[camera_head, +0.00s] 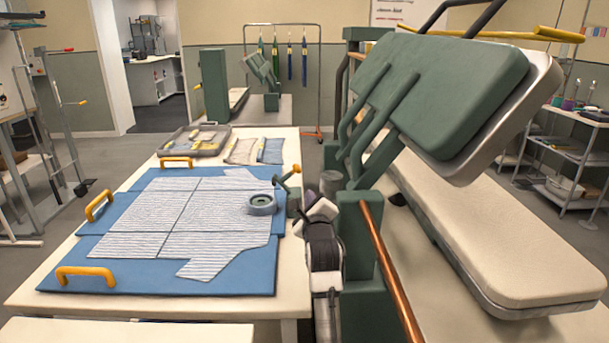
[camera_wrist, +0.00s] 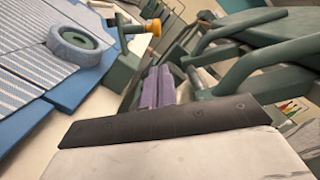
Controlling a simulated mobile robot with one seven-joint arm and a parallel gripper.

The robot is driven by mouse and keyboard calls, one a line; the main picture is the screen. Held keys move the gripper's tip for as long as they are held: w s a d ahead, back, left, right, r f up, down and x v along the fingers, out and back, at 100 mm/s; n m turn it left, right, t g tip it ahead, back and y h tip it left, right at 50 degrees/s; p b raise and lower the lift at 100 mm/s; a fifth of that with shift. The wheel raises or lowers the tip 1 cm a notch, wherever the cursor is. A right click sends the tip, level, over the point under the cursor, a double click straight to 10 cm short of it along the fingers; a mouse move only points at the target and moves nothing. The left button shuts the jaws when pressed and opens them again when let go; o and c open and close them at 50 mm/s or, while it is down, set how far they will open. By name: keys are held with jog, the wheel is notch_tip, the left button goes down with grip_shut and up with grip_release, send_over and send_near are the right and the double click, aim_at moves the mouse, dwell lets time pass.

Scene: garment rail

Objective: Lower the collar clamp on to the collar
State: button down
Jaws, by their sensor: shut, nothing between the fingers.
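A round grey-green clamp pad (camera_head: 262,204) sits at the right edge of the striped shirt (camera_head: 180,215) on the blue board (camera_head: 100,250). I cannot tell whether it touches the cloth, and the collar is not clearly distinguishable. Beside it, an orange-knobbed lever (camera_head: 290,173) rises from a green post (camera_head: 293,203). The pad (camera_wrist: 80,45) and orange knob (camera_wrist: 153,27) also show in the wrist view. My gripper (camera_head: 322,208) is just right of the post, apart from the knob. Its purple-grey fingers (camera_wrist: 158,87) are shut and empty, below the knob in the wrist view.
A green press head (camera_head: 440,85) is raised over a padded cream bed (camera_head: 490,235) on the right. A copper-coloured bar (camera_head: 390,270) runs close to my arm. Yellow handles (camera_head: 86,275) edge the board. A grey tray (camera_head: 195,143) stands at the back of the table.

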jog(key=shift+s+r, duration=0.1)
jog(key=shift+r, duration=0.05)
jog(key=w+p, duration=0.2)
jog(key=w, duration=0.8)
jog(key=shift+a+r+p, duration=0.25)
jog(key=shift+a+p, duration=0.1)
jog(key=shift+w, duration=0.15)
jog(key=shift+a+n+b, duration=0.15)
jog(key=shift+n+b, duration=0.15)
dwell(0.3)
